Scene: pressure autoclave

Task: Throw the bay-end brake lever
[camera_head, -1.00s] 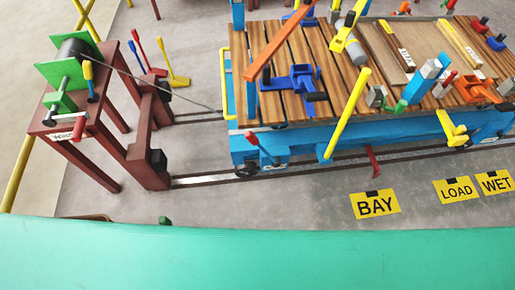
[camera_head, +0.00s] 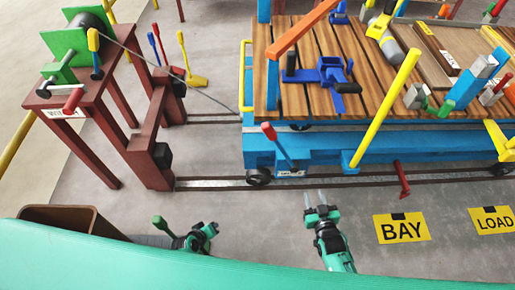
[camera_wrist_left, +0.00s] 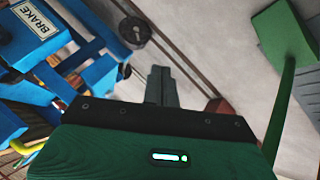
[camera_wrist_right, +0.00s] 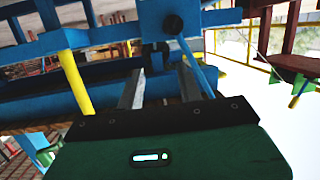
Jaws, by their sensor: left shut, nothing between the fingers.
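The brake lever (camera_head: 279,145), with a red grip and blue shaft, leans up and left on the near side of the blue trolley (camera_head: 330,153). A small white label (camera_head: 290,173) is below it. In the left wrist view, a block labelled BRAKE (camera_wrist_left: 37,22) is at upper left; I cannot make out the lever there. My left gripper (camera_head: 213,229) is shut and empty, low and left of the lever. My right gripper (camera_head: 315,197) is open and empty, nearer to the lever but apart from it. Its spread fingers (camera_wrist_right: 160,88) point toward blue framework in the right wrist view.
A dark red winch stand (camera_head: 88,98) is at left, its cable reaching the trolley. A yellow bar (camera_head: 385,110) leans right of the lever. A red floor stop (camera_head: 402,180) stands by the rail (camera_head: 220,184). A BAY sign (camera_head: 402,228) lies on clear floor.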

